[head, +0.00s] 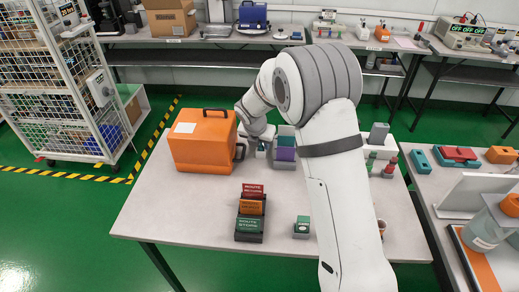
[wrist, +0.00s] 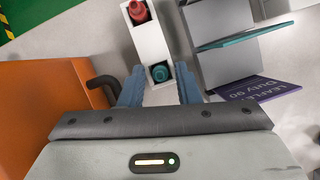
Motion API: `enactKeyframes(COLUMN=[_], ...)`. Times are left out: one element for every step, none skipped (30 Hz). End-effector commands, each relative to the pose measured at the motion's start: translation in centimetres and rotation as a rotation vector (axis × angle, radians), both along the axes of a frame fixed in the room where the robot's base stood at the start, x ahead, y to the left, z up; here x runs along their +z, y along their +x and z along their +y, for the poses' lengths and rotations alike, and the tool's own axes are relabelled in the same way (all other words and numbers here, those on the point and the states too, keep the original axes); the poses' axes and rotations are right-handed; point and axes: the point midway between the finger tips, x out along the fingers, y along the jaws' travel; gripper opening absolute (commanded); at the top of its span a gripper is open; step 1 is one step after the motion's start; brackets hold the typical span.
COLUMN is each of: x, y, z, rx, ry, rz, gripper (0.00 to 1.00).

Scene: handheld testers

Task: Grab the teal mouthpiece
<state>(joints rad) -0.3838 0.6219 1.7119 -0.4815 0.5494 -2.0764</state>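The teal mouthpiece (wrist: 160,74) sits in the end hole of a white block (wrist: 150,42) in the wrist view. A red mouthpiece (wrist: 138,11) stands in the same block, farther from me. My gripper (wrist: 160,82) is open, with one blue-grey finger on each side of the block's near end and the teal mouthpiece between the fingertips. I cannot tell whether the fingers touch anything. In the head view my gripper (head: 261,147) is low over the table, right of the orange case, and the mouthpiece is mostly hidden there.
The orange case (head: 203,138) with its black handle stands close on the left. A grey leaflet rack (wrist: 225,60) with teal and purple leaflets stands close on the right. Labelled red, orange and green boxes (head: 250,225) are nearer on the table (head: 180,210). The table's front left is clear.

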Motion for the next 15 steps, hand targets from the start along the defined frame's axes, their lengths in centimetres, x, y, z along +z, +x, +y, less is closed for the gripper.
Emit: enactKeyframes(x=[0.0,0.0,0.01,0.01,0.01,0.02,0.02,0.02,0.01,0.01,0.01,0.02,0.02,0.02,0.02], y=[-0.02,-0.02,-0.02,-0.02,-0.02,-0.03,-0.03,-0.03,-0.03,-0.03,-0.03,-0.03,-0.03,-0.04,-0.04], z=[0.02,0.03,0.03,0.04,0.04,0.05,0.05,0.05,0.06,0.06,0.07,0.07,0.08,0.09,0.09], rx=[0.0,0.0,0.001,0.001,0.001,0.001,0.001,0.001,0.001,0.001,0.001,0.001,0.001,0.001,0.001], ry=[0.0,0.0,0.0,0.0,0.0,0.0,0.0,0.0,0.0,0.0,0.0,0.0,0.0,0.0,0.0], rz=[0.0,0.0,0.0,0.0,0.0,0.0,0.0,0.0,0.0,0.0,0.0,0.0,0.0,0.0,0.0], gripper=[0.25,0.23,0.2,0.17,0.15,0.11,0.09,0.07,0.03,0.01,0.0,0.0,0.0,0.0,0.0])
